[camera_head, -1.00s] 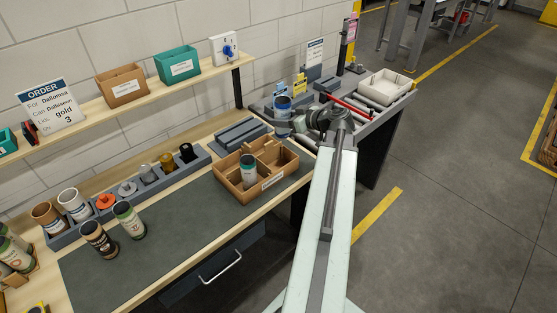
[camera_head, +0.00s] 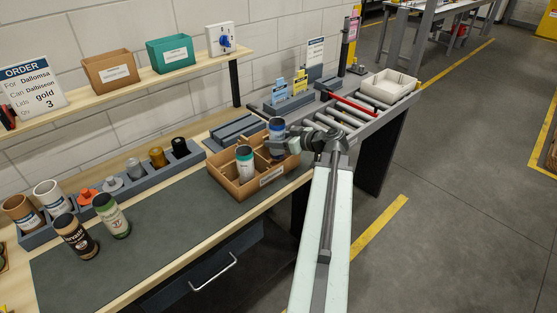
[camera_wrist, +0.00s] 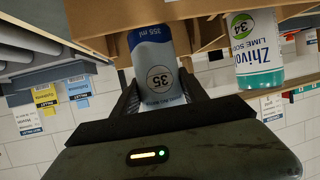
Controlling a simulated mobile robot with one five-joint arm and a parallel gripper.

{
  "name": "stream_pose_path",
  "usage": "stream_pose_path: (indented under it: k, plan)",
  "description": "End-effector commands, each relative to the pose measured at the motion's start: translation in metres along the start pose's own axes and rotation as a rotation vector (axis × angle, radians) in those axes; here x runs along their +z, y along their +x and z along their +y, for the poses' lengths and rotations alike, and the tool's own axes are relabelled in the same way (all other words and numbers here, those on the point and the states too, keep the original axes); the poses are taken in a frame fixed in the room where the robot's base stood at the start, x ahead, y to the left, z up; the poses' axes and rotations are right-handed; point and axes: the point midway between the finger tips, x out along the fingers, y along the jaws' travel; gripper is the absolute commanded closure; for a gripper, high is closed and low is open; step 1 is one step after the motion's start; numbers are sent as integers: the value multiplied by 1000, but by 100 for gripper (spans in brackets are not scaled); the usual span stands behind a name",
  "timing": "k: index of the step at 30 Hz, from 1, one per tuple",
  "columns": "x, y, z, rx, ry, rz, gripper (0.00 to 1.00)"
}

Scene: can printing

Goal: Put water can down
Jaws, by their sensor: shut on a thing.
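The water can (camera_head: 277,126), blue and silver, stands about upright in my gripper (camera_head: 281,143), at the back right of the brown divided box (camera_head: 230,183). Its lower part is hidden in the head view, so I cannot tell whether it touches the box floor. In the wrist view the can (camera_wrist: 155,55) shows a "35" mark between the two fingers of my gripper (camera_wrist: 160,92), which are shut on it. A white and green lime soda can (camera_head: 245,165) stands in the box, to the left of the water can; it also shows in the wrist view (camera_wrist: 254,50).
A roller conveyor (camera_head: 345,118) with a red bar and a white tray (camera_head: 390,85) lies behind on the right. Two cans (camera_head: 75,235) stand on the dark mat (camera_head: 165,235). A lid rack (camera_head: 145,176) runs along the back. The mat in front of the box is clear.

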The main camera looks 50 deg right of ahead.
Motion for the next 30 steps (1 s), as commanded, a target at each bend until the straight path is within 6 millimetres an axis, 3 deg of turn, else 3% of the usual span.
stream_pose_path:
  k: [4,11,23,24,25,26,30]
  plan:
    - [6,2,0,0,0,0,86]
    - [42,18,0,-1,0,0,86]
    - [44,19,-1,-1,-1,0,86]
    - [42,18,-1,-1,-1,0,38]
    - [42,18,-1,-1,-1,0,30]
    - [42,18,-1,-2,-1,0,27]
    - [42,18,-1,-2,-1,0,27]
